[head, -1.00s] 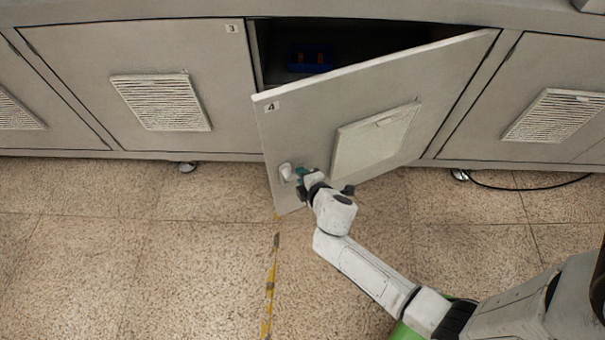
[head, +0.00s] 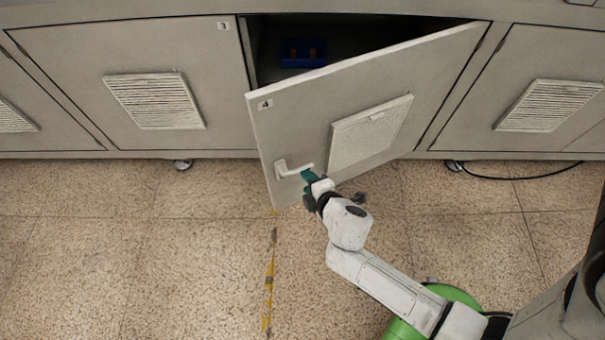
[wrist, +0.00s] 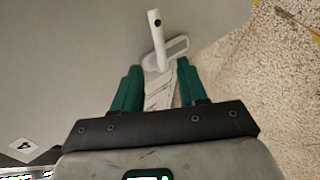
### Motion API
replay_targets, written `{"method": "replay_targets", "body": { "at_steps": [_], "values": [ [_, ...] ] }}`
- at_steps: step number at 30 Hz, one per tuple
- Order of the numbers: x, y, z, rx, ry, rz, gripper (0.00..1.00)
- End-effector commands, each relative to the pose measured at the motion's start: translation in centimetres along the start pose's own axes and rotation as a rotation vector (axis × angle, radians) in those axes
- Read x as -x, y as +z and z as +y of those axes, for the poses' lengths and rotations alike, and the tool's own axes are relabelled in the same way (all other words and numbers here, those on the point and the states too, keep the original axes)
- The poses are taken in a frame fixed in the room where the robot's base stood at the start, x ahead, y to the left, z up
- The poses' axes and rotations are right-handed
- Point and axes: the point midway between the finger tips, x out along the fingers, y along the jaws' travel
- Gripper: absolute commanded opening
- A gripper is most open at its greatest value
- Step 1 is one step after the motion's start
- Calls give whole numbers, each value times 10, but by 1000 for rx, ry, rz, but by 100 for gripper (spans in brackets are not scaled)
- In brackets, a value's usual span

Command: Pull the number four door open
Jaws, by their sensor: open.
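The number four door (head: 300,125) is a grey cabinet door with a "4" label at its upper left corner. It is partly open, hinged at its right side, with its left edge swung out from the cabinet. Its pale lever handle (head: 290,168) is near the lower left edge. In the wrist view the handle (wrist: 157,42) is just beyond the fingertips. My gripper (head: 307,175) has teal fingers and is at the right end of the lever. In the wrist view my gripper (wrist: 157,75) is open, its fingers apart. Whether a finger touches the handle, I cannot tell.
A blue bin (head: 303,53) is inside the dark cabinet opening. The closed number three door (head: 70,60) is at the left and another closed door (head: 540,60) at the right. A black cable (head: 520,177) lies on the floor at the right.

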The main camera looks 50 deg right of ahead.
Motion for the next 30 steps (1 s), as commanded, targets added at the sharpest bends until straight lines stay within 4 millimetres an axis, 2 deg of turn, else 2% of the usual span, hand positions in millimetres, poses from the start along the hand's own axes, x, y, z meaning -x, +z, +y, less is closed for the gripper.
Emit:
{"method": "replay_targets", "body": {
  "at_steps": [1, 6, 17, 25, 30],
  "values": [
    [9, 0, 0, -1, 0, 0, 42],
    [26, 0, -1, 1, -1, -1, 42],
    [30, 0, 0, 0, 0, -1, 41],
    [31, 6, 4, -47, -10, -28, 15],
    [40, 31, 14, -284, -84, -160, 0]
  ]
}}
